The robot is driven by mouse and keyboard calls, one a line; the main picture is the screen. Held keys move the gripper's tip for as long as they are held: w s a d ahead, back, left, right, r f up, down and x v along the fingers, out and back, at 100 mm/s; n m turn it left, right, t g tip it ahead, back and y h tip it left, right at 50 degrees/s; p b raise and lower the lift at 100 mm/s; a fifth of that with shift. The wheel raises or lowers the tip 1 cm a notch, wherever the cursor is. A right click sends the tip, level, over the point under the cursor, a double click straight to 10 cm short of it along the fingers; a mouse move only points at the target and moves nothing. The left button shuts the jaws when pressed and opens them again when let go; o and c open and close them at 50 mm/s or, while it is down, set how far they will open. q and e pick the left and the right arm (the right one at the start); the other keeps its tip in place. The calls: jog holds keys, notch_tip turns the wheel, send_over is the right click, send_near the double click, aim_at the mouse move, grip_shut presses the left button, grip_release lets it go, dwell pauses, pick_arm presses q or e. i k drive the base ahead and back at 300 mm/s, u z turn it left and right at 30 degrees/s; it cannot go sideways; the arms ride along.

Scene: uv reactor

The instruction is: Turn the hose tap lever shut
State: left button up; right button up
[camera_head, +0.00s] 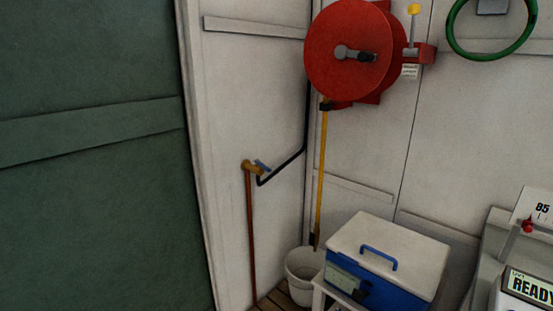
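The hose tap (249,167) is a small brass fitting on top of a thin copper-brown pipe (251,235) in front of the white wall. Its blue lever (262,165) sits at the upper right of the brass body and slants down to the right. A dark hose (290,163) runs from beside the tap up to the red hose reel (348,48) on the wall. The tap is small in this view, so the lever's exact setting is hard to tell. Neither of my grippers is in view.
A white bucket (303,277) stands in the corner under a yellow pole (321,180). A blue box with a white lid (388,250) sits on a stand to its right. Equipment with a "READY" display (531,286) is at lower right. A green wall (90,200) fills the left.

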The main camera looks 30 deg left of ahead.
aim_at(260, 164)
jog(key=u, duration=1.65)
jog(key=k, duration=0.45)
jog(key=u, duration=0.35)
jog(key=i, duration=1.3)
jog(key=z, duration=1.55)
jog(key=i, duration=0.8)
jog(key=z, duration=0.9)
